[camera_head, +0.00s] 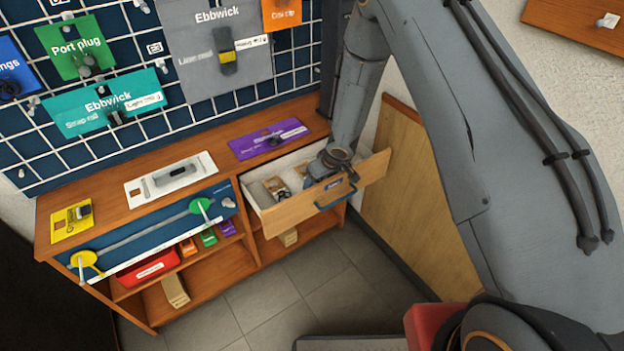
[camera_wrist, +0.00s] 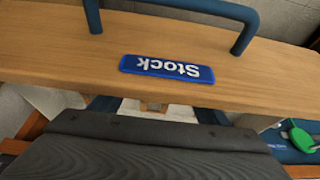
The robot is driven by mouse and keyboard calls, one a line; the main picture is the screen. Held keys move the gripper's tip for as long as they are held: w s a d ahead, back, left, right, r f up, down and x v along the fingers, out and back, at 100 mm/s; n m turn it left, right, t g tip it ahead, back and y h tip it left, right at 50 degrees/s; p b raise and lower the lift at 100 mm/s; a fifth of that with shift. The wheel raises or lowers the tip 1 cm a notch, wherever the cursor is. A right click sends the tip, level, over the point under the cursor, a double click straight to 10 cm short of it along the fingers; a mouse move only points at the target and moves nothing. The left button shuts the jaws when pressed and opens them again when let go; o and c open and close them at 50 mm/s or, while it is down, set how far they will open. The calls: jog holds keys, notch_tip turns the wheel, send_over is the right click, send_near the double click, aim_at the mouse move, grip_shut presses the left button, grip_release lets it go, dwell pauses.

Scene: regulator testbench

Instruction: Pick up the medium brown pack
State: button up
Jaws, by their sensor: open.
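My gripper (camera_head: 322,172) points down into an open wooden drawer (camera_head: 300,208) in the head view. Its jaws are open, but my wrist hides much of them. A small brown item (camera_head: 275,185) with a dark part lies in the drawer, left of my gripper. I cannot tell whether it is the medium brown pack. In the wrist view the drawer front (camera_wrist: 60,62) crosses the picture, with an upside-down blue "Stock" label (camera_wrist: 167,69). A small brown patch (camera_wrist: 152,106) shows behind it, mostly hidden by the dark gripper body.
The drawer has a blue handle (camera_head: 337,194). Tan pieces lie on the lower shelves, at the left (camera_head: 175,290) and under the drawer (camera_head: 289,237). A red bin (camera_head: 147,266) sits on the shelf. A purple card (camera_head: 269,138) lies on the cabinet top beside my arm. A wooden panel (camera_head: 410,210) stands at the right.

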jog(key=c, duration=1.1)
jog(key=shift+w, duration=0.1)
